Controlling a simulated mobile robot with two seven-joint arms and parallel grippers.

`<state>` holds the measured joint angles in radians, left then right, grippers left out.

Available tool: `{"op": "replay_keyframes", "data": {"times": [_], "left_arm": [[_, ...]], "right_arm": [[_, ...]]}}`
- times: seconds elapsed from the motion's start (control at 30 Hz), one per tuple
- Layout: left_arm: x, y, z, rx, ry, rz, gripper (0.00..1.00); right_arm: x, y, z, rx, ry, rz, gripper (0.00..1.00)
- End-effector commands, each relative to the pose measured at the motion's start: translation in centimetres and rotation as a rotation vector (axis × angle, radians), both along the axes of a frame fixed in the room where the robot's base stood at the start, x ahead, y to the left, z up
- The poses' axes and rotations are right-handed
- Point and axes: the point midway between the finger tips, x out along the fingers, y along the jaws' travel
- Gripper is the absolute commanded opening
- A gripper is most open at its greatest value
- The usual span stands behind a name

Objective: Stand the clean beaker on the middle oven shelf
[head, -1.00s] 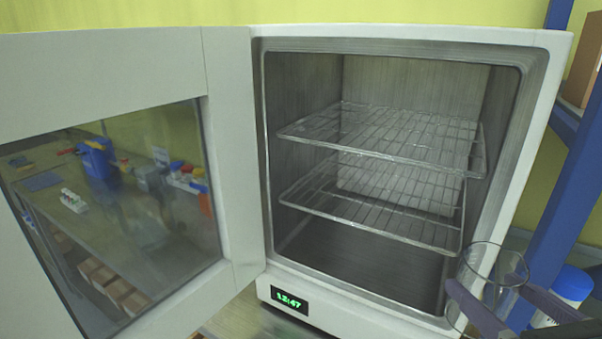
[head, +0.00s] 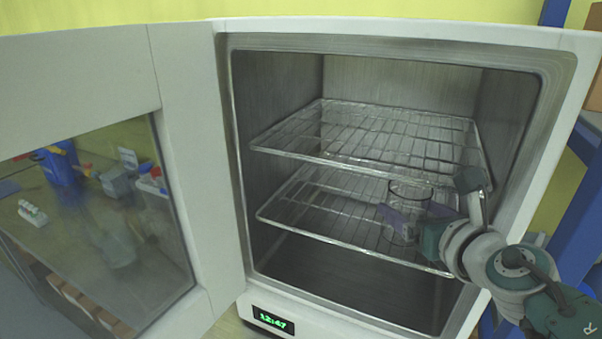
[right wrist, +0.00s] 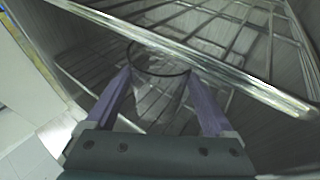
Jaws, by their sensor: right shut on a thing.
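The clear glass beaker (head: 409,190) is upright inside the open oven (head: 350,30), near the front right. It also shows between the purple fingers in the right wrist view (right wrist: 158,62). My right gripper (head: 411,213) is shut on it from the right side. In the head view the beaker overlaps the lower of two wire shelves (head: 318,222). Its base is hard to make out, so I cannot tell whether it touches that shelf. The upper wire shelf (head: 350,135) is empty and its front edge lies close to the beaker's rim. My left gripper is out of view.
The oven door (head: 185,150) stands wide open at the left, its window reflecting a bench. A lit green display (head: 273,320) sits below the opening. A blue post (head: 575,200) rises at the right, near my right arm. Both shelves look bare apart from the beaker.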

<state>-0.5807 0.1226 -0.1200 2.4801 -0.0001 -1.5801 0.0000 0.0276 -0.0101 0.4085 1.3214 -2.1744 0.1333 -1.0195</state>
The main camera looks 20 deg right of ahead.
Motion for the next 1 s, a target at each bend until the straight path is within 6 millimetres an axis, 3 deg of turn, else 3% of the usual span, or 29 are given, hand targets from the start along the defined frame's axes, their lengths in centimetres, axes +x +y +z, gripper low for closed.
{"op": "replay_keyframes", "data": {"times": [0.17,0.37,0.47,0.9,0.93,1.0], "left_arm": [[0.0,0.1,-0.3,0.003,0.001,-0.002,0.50],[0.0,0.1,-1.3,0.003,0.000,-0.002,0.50],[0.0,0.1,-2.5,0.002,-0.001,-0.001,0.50],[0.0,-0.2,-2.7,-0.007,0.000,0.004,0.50],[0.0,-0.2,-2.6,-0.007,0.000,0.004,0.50],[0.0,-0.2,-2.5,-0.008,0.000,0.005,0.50]], "right_arm": [[1.5,-0.5,0.0,-0.001,-0.002,-0.001,0.19],[4.7,-1.4,-0.1,-0.001,-0.003,-0.001,0.19],[4.5,-1.4,-1.7,-0.001,0.001,0.000,0.19],[4.4,-1.3,-2.0,-0.001,0.000,0.000,0.19],[4.4,-1.3,-1.9,-0.001,0.000,0.000,0.91],[4.4,-1.3,-1.9,0.000,0.001,0.000,0.98]]}}
